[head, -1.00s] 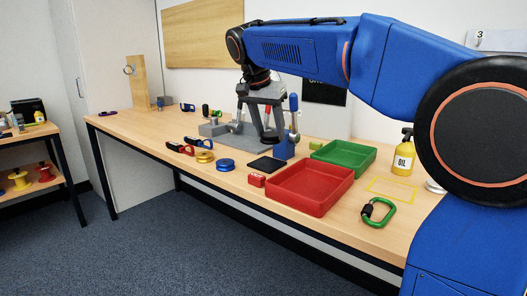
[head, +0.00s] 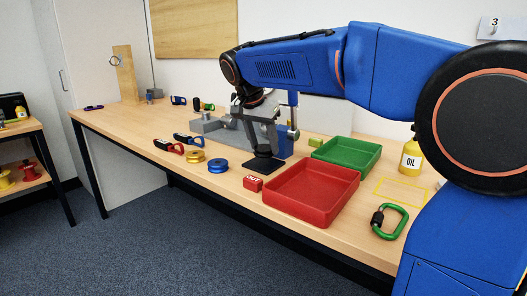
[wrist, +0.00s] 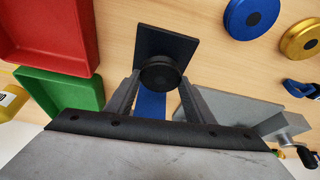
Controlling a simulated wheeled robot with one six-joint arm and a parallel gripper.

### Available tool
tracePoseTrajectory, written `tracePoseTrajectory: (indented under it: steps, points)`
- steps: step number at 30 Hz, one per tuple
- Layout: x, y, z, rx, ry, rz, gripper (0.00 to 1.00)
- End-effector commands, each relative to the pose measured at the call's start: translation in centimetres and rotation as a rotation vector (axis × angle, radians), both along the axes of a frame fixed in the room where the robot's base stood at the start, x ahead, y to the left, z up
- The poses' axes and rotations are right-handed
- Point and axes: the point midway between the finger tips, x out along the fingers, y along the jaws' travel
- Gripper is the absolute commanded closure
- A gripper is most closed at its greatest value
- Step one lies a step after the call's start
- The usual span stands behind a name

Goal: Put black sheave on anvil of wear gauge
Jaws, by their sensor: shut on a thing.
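My gripper (head: 264,148) points down and is shut on the black sheave (head: 264,164), a small dark disc. In the wrist view the sheave (wrist: 160,74) sits between the fingertips and overlaps the near edge of a flat black square plate (wrist: 167,45). I cannot tell whether it touches the plate or hovers just above it. A blue upright device with a metal column, apparently the wear gauge (head: 286,141), stands right behind the gripper; its blue part shows below the sheave in the wrist view (wrist: 151,104). Which surface is its anvil is unclear.
Blue (head: 218,166) and gold (head: 195,156) discs lie left. A grey vise-like fixture (head: 208,124) stands behind left. A green carabiner (head: 390,220) lies front right.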

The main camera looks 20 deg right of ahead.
Motion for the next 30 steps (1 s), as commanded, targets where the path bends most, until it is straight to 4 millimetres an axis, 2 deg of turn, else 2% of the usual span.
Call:
tracePoseTrajectory:
  steps: [3,6,17,18,20,30]
  points:
    - [0.0,0.0,-1.7,-0.001,0.002,0.0,0.76]
    - [0.0,0.0,-2.5,-0.001,0.001,0.001,0.76]
    - [0.0,0.0,-2.7,-0.001,0.001,0.001,0.76]
    - [0.0,0.0,-2.7,0.0,0.0,0.001,0.45]
    - [0.0,0.0,-2.7,0.0,0.0,0.001,0.33]
    - [0.0,0.0,-2.5,0.0,0.0,0.0,0.33]
